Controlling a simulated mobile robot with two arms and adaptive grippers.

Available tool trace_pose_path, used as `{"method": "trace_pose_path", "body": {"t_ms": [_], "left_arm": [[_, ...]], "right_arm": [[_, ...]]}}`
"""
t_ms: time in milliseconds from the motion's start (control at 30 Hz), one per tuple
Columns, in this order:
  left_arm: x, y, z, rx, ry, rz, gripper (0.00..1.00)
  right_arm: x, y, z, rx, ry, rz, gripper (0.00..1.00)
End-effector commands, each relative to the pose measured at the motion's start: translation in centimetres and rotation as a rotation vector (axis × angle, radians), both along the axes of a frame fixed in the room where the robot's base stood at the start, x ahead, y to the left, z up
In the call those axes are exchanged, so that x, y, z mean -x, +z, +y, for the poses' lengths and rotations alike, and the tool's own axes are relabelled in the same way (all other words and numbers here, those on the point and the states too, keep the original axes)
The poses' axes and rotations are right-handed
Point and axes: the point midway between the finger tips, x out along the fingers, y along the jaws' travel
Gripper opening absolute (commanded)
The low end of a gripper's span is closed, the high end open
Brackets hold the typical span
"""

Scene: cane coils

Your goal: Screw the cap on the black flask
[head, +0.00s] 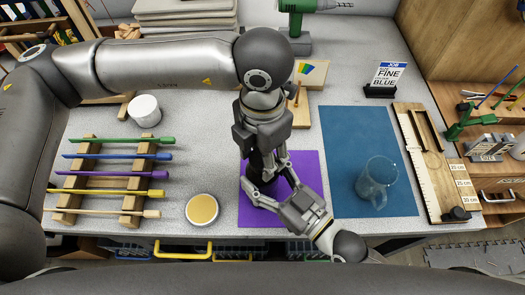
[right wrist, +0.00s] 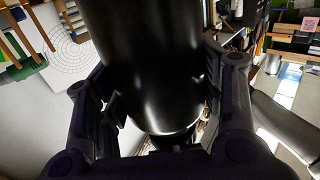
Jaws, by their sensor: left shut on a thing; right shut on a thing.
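The black flask (right wrist: 150,60) fills the middle of the right wrist view, between my right gripper's fingers. In the head view only a dark part of it (head: 262,168) shows, above the purple mat (head: 250,213). My right gripper (head: 267,178) is shut around the flask's side, coming in from the front right. My left gripper (head: 263,148) points down from above at the flask's top and is shut. The cap is hidden under the left hand, so I cannot see how it sits on the flask.
A blue mat (head: 340,140) with a clear glass mug (head: 377,182) lies right of the purple mat. A round yellow-topped dish (head: 202,209) and a wooden rack (head: 72,190) with several coloured rods stand left. A white jar (head: 145,110) is behind the rack.

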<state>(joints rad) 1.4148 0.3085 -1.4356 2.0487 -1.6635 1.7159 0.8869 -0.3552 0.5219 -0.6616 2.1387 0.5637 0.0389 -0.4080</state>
Motion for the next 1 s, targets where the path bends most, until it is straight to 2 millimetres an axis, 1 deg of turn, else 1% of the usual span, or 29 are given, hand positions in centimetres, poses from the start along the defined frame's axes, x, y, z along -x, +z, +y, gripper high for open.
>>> {"method": "trace_pose_path", "body": {"t_ms": [67,400,533,600,733,767,933,1000], "left_arm": [[-0.05,0.01,0.02,-0.001,-0.088,-0.001,0.17],[-0.06,-0.02,0.02,0.000,-0.670,-0.002,0.17],[-0.06,-0.05,0.01,0.000,-0.874,-0.001,0.17],[-0.06,-0.06,0.01,0.000,-0.943,-0.001,0.17],[-0.06,-0.06,0.01,0.000,-0.934,-0.001,0.17],[-0.06,-0.05,0.01,0.000,-0.934,-0.001,0.48],[-0.05,-0.05,0.00,0.000,-0.933,-0.001,0.70],[-0.04,-0.05,0.01,0.000,-0.933,-0.001,0.71]], "right_arm": [[0.01,0.00,0.00,0.000,0.000,0.000,0.00],[0.02,0.01,0.01,0.000,0.000,0.000,0.00],[0.02,0.01,0.01,0.001,0.000,-0.001,0.00],[0.02,0.01,0.01,0.001,0.000,-0.001,0.00],[0.03,0.01,0.01,0.001,0.000,-0.001,0.00],[0.03,0.01,0.01,0.001,0.000,-0.001,0.00],[0.03,0.01,0.01,0.000,0.000,0.000,0.00],[0.02,0.01,0.01,0.000,0.000,0.000,0.00]]}}
